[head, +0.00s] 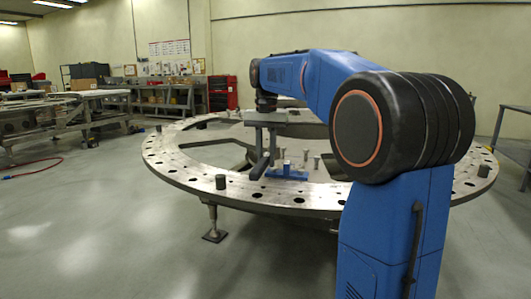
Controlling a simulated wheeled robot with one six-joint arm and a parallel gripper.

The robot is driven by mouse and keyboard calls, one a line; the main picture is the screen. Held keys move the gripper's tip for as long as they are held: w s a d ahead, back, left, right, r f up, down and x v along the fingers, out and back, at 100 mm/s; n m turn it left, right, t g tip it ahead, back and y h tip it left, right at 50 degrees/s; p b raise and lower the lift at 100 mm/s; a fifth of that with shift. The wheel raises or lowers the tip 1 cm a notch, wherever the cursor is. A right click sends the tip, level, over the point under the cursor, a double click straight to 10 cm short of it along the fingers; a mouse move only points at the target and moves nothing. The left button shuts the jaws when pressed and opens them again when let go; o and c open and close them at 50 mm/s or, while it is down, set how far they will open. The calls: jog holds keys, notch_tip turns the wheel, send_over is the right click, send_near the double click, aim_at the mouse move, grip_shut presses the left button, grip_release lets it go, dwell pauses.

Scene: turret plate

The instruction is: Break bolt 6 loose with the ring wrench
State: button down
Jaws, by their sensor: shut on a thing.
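The large round turret plate (192,173) stands on legs, with holes around its rim. My gripper (264,154) hangs fingers down over the plate's near left part. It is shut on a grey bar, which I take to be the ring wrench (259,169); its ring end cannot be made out. Just right of my gripper is a blue fixture (289,174) on the plate. Several pale bolts (305,155) stand up near it, too small for numbers to be read, so I cannot tell which is bolt 6. Whether the wrench touches any bolt is unclear.
Short dark posts (221,182) stand on the plate's rim. A grey workbench (85,115) stands at the left, and a red tool cabinet (223,93) stands behind. The floor (110,235) at front left is clear.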

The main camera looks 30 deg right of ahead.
jog(key=shift+f, duration=2.3)
dwell(1.5)
jog(key=shift+s+d+n, duration=0.75)
jog(key=shift+d+n, duration=0.25)
jog(key=shift+n, duration=0.2)
dwell(0.4)
jog(key=shift+s+d+f+n, duration=0.1)
jog(key=shift+s+d+n, duration=0.25)
jog(key=shift+d+n, duration=0.5)
jog(key=shift+s+d+n, duration=0.35)
jog(key=shift+d+n, duration=0.5)
dwell(0.9)
